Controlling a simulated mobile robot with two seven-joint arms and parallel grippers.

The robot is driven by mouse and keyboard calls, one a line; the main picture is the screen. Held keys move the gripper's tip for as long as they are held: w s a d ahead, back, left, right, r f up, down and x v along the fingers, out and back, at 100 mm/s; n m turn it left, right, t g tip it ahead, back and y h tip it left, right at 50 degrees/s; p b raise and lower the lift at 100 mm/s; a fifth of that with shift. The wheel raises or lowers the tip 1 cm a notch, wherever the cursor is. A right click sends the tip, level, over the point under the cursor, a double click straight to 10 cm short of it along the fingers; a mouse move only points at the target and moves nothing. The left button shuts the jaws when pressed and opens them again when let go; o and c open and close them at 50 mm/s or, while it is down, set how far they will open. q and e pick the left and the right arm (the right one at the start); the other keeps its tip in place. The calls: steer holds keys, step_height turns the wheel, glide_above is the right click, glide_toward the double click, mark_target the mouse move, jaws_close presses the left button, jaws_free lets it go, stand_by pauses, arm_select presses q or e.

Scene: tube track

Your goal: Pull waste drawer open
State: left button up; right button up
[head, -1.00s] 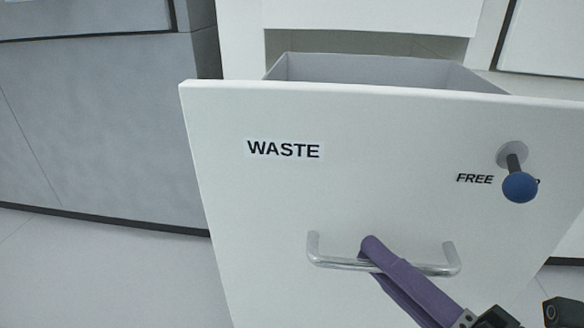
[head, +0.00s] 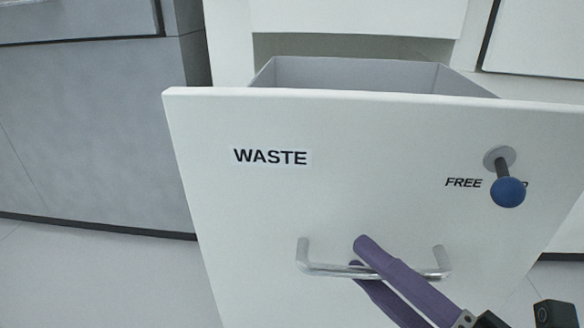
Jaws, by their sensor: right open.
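The white waste drawer (head: 290,200) stands pulled out from its cabinet. Its grey inner box (head: 350,75) shows behind the front panel. The panel carries the label WASTE (head: 270,157). A metal bar handle (head: 322,269) is on the lower part of the panel. My right gripper (head: 358,255) has two purple fingers, one above and one below the handle bar. The fingers are apart, so the gripper is open around the bar. I cannot tell if either finger touches it. My left gripper is not in view.
A blue-tipped knob (head: 508,191) sticks out at the panel's upper right, beside the word FREE (head: 463,183). Grey cabinets (head: 80,120) stand at the left. The floor (head: 100,275) at the lower left is clear.

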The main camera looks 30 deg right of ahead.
steer(key=p+v, duration=0.1)
steer(key=v, duration=0.9)
